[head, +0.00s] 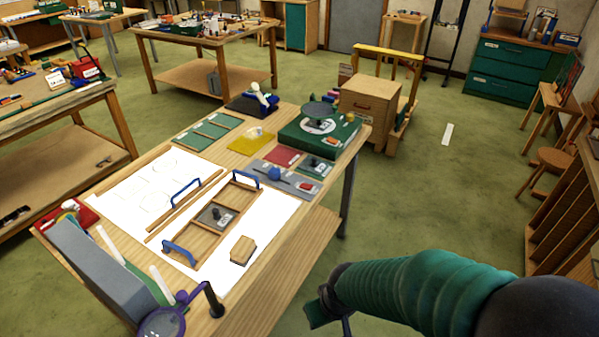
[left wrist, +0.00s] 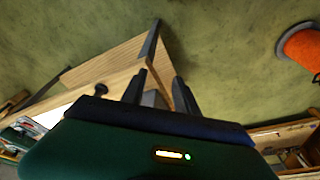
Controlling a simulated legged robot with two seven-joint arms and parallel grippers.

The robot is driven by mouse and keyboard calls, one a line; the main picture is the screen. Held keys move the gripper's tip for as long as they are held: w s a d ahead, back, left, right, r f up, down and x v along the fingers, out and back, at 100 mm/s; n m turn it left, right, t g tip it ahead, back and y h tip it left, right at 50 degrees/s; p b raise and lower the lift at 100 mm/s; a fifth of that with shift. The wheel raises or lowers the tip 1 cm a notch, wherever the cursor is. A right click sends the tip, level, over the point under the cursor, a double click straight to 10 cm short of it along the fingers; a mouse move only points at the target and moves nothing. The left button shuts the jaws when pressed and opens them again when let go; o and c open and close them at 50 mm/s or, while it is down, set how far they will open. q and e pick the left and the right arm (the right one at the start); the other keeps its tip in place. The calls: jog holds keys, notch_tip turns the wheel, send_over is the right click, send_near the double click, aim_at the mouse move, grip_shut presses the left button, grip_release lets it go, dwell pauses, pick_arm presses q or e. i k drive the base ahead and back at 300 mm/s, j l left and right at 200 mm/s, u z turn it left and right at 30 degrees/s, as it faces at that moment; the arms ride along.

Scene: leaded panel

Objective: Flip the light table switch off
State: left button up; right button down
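The light table's panel (head: 135,195) glows white on the wooden workbench in the head view, so it is lit. I cannot make out its switch for certain in either view. My left gripper (left wrist: 157,90) shows in the left wrist view with its two dark fingers apart, near a bench corner. A small pale grey block (left wrist: 152,98) appears between or beyond the fingers; I cannot tell whether they touch it. The left gripper is not visible in the head view. My right gripper (head: 325,308) is right of the bench's front edge, its fingers partly hidden by its green arm.
A wooden frame with blue handles (head: 215,220) and a wooden block (head: 242,250) lie on the panel. A long grey box (head: 85,255) and a purple-rimmed magnifier (head: 162,322) stand at the near left. A green grinder-like box (head: 318,135) sits at the far end.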

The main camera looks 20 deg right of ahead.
aim_at(304, 186)
jog(key=i+l+u, duration=0.2)
jog(key=l, duration=0.2)
jog(key=i+l+u, duration=0.2)
jog(key=l, duration=0.25)
jog(key=i+l+u, duration=0.2)
jog(key=l, duration=0.25)
jog(key=l+u, duration=0.2)
jog(key=l, duration=0.3)
jog(key=i+l+u, duration=0.2)
jog(key=l, duration=0.3)
jog(key=i+l+u, duration=0.1)
jog(key=l, duration=0.2)
